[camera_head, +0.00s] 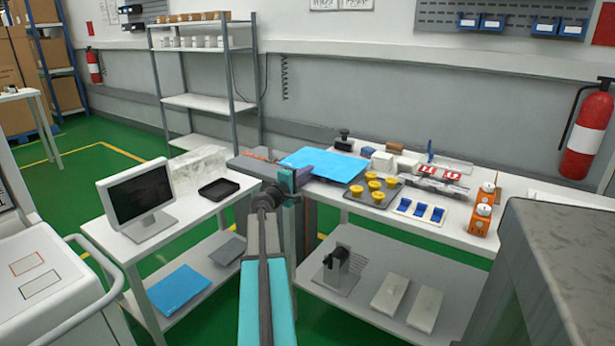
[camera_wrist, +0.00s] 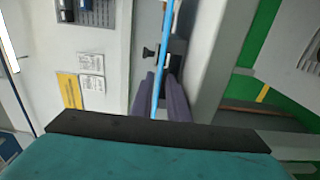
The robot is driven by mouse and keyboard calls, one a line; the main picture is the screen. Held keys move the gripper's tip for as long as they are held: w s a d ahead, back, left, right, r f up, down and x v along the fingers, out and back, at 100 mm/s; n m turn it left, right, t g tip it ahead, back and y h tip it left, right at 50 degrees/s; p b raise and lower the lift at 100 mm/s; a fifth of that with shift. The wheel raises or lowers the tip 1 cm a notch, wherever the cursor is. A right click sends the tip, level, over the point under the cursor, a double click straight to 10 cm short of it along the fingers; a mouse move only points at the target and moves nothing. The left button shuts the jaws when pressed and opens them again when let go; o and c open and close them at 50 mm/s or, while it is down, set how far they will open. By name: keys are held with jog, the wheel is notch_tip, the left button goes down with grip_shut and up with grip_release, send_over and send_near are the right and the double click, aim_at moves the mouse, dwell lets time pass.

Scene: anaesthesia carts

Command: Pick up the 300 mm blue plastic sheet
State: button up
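A blue plastic sheet (camera_head: 325,164) lies roughly flat at the left end of the right-hand white table. My gripper (camera_head: 302,178) is at its near left edge. In the wrist view the sheet (camera_wrist: 166,38) shows edge-on as a thin blue strip running in between the two purple fingers of my gripper (camera_wrist: 161,85). The fingers stand on either side of the strip, a small gap apart, so the gripper looks open around the edge. A second blue sheet (camera_head: 180,289) lies on the lower shelf of the left table. No size marking is readable on either sheet.
Right of the sheet are white blocks (camera_head: 382,161), yellow-topped parts on a grey tray (camera_head: 357,193), blue parts (camera_head: 421,210) and orange items (camera_head: 481,218). A monitor (camera_head: 141,192) and black tray (camera_head: 219,189) stand on the left table.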

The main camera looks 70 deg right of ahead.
jog(key=shift+c, duration=0.4)
grip_shut()
jog(key=shift+r+p, duration=0.45)
jog(key=shift+r, duration=0.6)
jog(key=shift+a, duration=0.1)
jog(key=r+v, duration=0.3)
jog(key=v, duration=1.2)
jog(key=shift+a+b, duration=0.4)
jog(key=shift+w, duration=0.1)
